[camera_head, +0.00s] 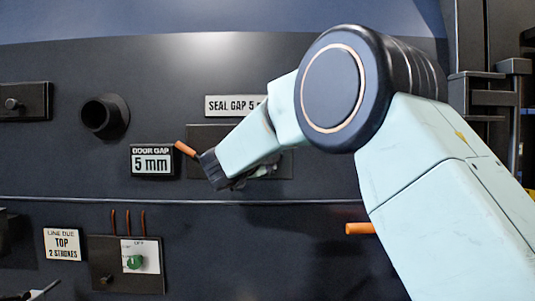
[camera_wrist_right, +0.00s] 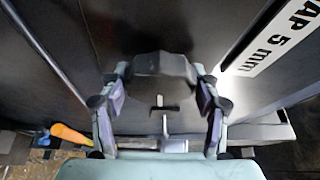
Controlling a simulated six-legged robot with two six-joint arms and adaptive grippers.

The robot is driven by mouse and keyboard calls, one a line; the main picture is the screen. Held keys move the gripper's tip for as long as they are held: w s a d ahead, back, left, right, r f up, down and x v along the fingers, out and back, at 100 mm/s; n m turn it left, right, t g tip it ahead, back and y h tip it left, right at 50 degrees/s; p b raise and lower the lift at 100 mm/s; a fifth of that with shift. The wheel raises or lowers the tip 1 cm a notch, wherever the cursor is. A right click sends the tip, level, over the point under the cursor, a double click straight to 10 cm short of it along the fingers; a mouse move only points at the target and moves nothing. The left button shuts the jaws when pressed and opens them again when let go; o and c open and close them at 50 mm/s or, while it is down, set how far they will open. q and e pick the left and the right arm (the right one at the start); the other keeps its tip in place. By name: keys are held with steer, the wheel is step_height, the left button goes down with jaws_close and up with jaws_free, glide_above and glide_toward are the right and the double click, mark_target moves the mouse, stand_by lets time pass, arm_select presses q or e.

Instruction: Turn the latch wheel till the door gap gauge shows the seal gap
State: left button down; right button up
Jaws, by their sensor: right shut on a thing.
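The door gap gauge (camera_head: 152,161) reads 5 mm on the dark door. The seal gap sign (camera_head: 232,105) above it is partly covered by my right arm; its end reads 5 mm in the wrist view (camera_wrist_right: 270,42). My right gripper (camera_head: 222,178) is at the dark mounting plate (camera_head: 205,137), right of the gauge. In the wrist view its fingers (camera_wrist_right: 161,75) are shut around a dark angular part (camera_wrist_right: 163,68), apparently of the latch wheel. An orange grip (camera_head: 186,149) sticks out beside the gripper. The rest of the wheel is hidden behind my arm. My left gripper is not in view.
A second orange bar (camera_head: 360,228) juts out left of my right arm. A dark round stub (camera_head: 104,116) projects at upper left. A green-knob panel (camera_head: 130,262) and a line due sign (camera_head: 62,244) sit below. A dark bracket (camera_head: 490,95) stands at right.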

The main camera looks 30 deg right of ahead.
steer(key=shift+f+m, duration=0.2)
steer(key=shift+m, duration=0.4)
steer(key=o, duration=1.1)
steer(key=shift+r, duration=0.15)
steer(key=shift+o, duration=0.2)
steer(key=shift+s+a, duration=0.1)
steer(key=v, duration=1.1)
steer(key=shift+s+a+r, duration=0.2)
steer(key=shift+a+r, duration=0.05)
steer(key=shift+a, duration=0.05)
